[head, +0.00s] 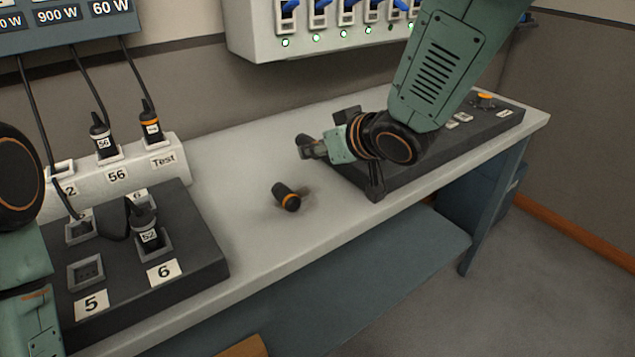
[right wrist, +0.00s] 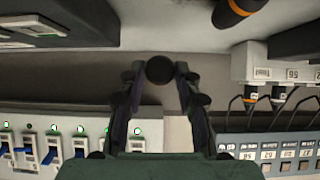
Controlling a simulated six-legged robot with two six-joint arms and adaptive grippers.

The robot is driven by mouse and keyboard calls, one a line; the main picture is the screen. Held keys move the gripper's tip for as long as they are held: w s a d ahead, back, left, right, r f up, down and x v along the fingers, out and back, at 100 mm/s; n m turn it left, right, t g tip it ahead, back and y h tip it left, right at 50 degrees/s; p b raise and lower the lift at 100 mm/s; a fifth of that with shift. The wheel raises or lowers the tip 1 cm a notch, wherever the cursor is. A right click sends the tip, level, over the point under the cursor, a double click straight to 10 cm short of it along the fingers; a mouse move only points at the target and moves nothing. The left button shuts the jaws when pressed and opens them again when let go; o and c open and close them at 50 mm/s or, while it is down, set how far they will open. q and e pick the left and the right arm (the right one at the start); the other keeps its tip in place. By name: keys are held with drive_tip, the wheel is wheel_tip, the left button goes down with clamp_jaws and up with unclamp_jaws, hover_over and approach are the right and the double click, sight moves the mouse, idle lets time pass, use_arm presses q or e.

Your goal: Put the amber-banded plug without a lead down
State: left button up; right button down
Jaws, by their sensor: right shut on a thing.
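A black plug with an amber band (head: 287,197) lies on the bare grey worktop, with no lead visible on it. In the right wrist view the amber-banded plug (right wrist: 237,10) is partly cut off at the top edge. My right gripper (head: 312,148) is above the worktop, behind and to the right of that plug and apart from it. It is shut on a dark round-ended thing (right wrist: 160,70), which shows between the fingertips; no band shows on it. Only part of my left arm shows at the left edge; its fingers are not in view.
A dark socket box (head: 200,255) stands front left, with a plug marked 52 (head: 149,238). Behind it, a white strip (head: 115,176) holds plugs with leads, one amber-banded beside "Test". A dark fader desk (head: 480,122) is at right. A switch panel (head: 330,45) hangs above. The middle worktop is mostly clear.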

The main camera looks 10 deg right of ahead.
sight(319, 190)
drive_tip(key=shift+f, duration=0.75)
wheel_tip(319, 190, down, 5)
drive_tip(key=b, duration=0.2)
drive_tip(key=shift+b, duration=0.4)
drive_tip(key=c, duration=1)
unclamp_jaws()
drive_tip(key=shift+f, duration=0.15)
drive_tip(key=shift+o, duration=0.3)
